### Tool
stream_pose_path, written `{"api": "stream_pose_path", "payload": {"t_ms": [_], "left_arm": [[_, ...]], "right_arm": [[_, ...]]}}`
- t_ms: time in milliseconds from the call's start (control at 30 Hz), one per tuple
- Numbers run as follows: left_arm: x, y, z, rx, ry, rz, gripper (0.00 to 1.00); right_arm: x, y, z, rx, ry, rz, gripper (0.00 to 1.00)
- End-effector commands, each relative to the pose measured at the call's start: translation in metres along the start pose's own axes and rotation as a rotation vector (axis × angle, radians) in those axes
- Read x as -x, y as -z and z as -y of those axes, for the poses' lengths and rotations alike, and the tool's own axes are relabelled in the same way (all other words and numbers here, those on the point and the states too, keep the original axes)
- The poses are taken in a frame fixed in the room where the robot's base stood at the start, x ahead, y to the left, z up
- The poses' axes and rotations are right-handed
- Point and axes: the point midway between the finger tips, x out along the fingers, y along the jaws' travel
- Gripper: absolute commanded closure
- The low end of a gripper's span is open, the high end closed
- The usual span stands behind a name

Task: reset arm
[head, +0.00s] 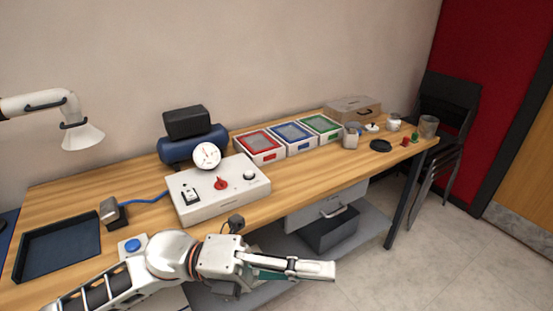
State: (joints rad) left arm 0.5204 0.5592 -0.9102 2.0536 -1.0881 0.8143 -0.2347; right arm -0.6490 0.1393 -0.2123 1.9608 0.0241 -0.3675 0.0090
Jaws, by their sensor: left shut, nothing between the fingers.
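My left arm comes in from the lower left and reaches across the front edge of the wooden table (305,184). My left gripper (328,270) is shut and empty, pointing right, in front of the table and over the lower shelf and floor. It touches nothing that I can see. My right gripper is not in view.
A white control box (222,205) with a red knob and a gauge (207,155) stands near the arm. A blue button (132,245) and a dark tray (58,247) lie left. Red, blue and green-framed bins (292,156) stand behind.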

Motion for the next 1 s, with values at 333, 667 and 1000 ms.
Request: {"api": "stream_pose_path", "payload": {"t_ms": [333, 667, 1000], "left_arm": [[0.079, -0.089, -0.05, 0.514, 0.312, 0.689, 1.0], [0.223, -0.046, -0.206, 1.059, 0.415, 1.333, 1.0], [0.309, 0.099, -0.32, 1.474, 0.4, 1.776, 1.0]], "right_arm": [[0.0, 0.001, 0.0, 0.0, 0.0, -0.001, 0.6], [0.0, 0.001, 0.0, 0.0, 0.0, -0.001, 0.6], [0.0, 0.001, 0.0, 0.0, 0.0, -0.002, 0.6]]}}
